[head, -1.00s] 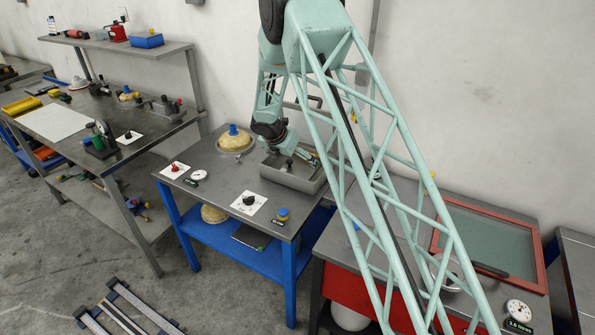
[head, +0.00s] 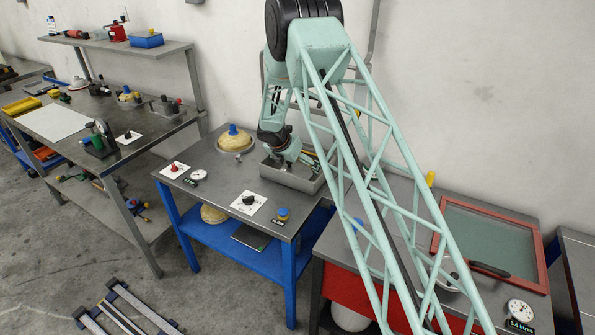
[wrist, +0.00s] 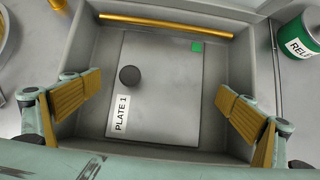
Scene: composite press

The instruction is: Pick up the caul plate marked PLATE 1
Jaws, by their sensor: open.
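The caul plate marked PLATE 1 (wrist: 160,90) is a flat grey plate with a dark round knob, a white label and a green square. It lies in the grey tray (wrist: 87,45) in the wrist view. My gripper (wrist: 155,108) is open, with its yellow-padded fingers apart on the left and right of the plate and nothing between them but the view down to it. In the head view my gripper (head: 303,161) is over the tray (head: 290,180), and the plate cannot be made out there. Whether the fingertips are below the tray rim is unclear.
A gold rod (wrist: 165,24) runs along the tray's far side. A green can (wrist: 300,38) stands right of the tray. In the head view a domed tan part with a blue knob (head: 234,138) sits left of the tray, and a red-framed panel (head: 490,240) lies right.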

